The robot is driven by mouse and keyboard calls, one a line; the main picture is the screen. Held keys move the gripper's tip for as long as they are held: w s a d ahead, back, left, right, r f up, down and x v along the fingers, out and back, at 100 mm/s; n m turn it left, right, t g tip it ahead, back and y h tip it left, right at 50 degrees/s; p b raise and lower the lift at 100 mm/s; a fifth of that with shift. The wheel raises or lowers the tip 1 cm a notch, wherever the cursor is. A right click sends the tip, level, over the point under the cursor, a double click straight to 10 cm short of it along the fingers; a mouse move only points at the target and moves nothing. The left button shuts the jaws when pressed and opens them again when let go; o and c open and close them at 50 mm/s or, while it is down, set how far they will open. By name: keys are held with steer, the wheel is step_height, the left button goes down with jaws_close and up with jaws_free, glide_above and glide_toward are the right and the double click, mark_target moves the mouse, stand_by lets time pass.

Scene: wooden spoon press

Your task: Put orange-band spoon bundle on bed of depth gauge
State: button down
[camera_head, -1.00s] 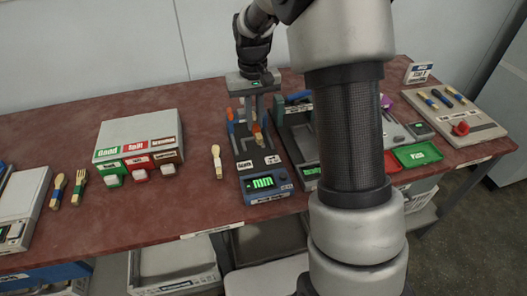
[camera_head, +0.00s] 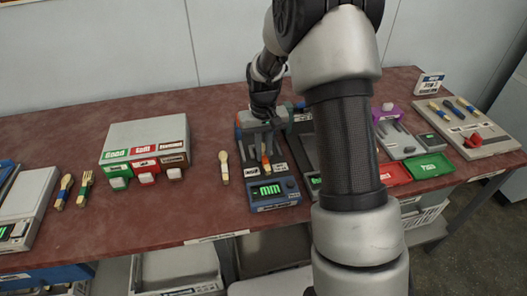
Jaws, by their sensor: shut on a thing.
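The depth gauge (camera_head: 273,202) stands near the middle of the table, with a dark bed and a green-lit "mm" display at its front. My gripper (camera_head: 264,149) points down over the gauge's bed and is shut on the orange-band spoon bundle (camera_head: 266,163). The bundle's pale front end and orange band show below the fingers. It is low over or on the bed; I cannot tell whether it touches. The fingers hide the rest of it.
A pale spoon (camera_head: 224,168) lies left of the gauge. Farther left is a grey box with Good, Split and another button (camera_head: 146,137). Close on the right stands another dark device (camera_head: 310,155), partly hidden by my arm. Red and green trays (camera_head: 428,167) lie farther right.

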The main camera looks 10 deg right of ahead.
steer(key=shift+f, duration=0.1)
steer(key=c, duration=1.8)
jaws_free()
